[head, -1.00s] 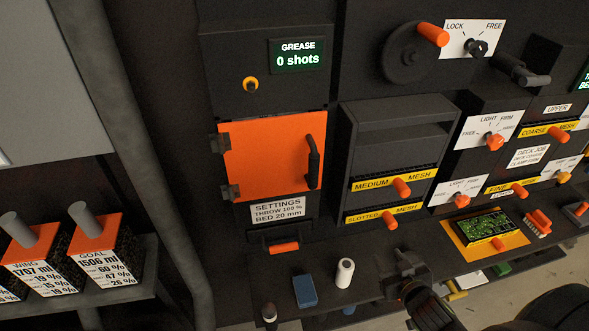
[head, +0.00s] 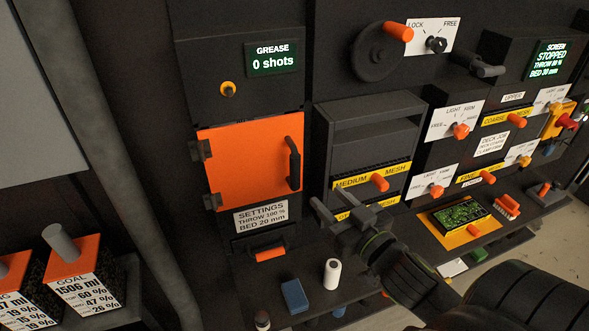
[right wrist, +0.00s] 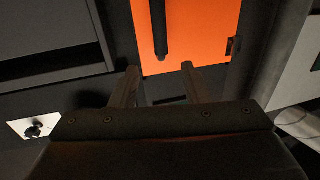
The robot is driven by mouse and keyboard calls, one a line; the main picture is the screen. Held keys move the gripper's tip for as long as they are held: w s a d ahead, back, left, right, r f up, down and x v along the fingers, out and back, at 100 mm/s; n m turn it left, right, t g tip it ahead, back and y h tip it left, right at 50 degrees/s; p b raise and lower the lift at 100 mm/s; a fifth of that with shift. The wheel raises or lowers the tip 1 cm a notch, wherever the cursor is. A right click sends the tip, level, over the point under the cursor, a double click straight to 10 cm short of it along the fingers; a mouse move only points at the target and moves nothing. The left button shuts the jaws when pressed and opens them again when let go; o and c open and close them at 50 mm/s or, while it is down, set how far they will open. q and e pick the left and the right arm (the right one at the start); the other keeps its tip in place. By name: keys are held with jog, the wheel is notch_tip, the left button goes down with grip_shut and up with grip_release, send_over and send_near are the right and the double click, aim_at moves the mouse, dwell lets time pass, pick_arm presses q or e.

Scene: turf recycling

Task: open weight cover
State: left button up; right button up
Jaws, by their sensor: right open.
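The orange cover (head: 245,165) is a square door, shut in its dark frame, with hinges on its left edge and a black upright handle (head: 293,163) near its right edge. In the right wrist view the cover (right wrist: 200,30) and its handle (right wrist: 160,30) are partly cut off at the top. My right gripper (head: 332,198) is open and empty, to the lower right of the handle and apart from it. In the right wrist view its fingers (right wrist: 159,68) point toward the cover, with the handle's end lying between their lines. My left gripper is out of view.
A settings label (head: 260,217) and an orange-handled drawer (head: 270,253) are below the cover. Mesh drawers (head: 372,177) stand right of it, close to my right gripper. A blue block (head: 294,296) and white roll (head: 332,274) stand on the shelf below.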

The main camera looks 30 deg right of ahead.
aim_at(298, 168)
jog(key=w+b, duration=0.8)
jog(key=shift+d+f, duration=0.1)
jog(key=shift+f, duration=0.15)
jog(key=w, duration=0.3)
jog(key=w+p, duration=0.1)
jog(key=shift+w+d+r, duration=0.1)
jog(key=shift+w+r, duration=0.2)
jog(key=shift+w, duration=0.6)
grip_shut()
jog(key=shift+f, duration=0.1)
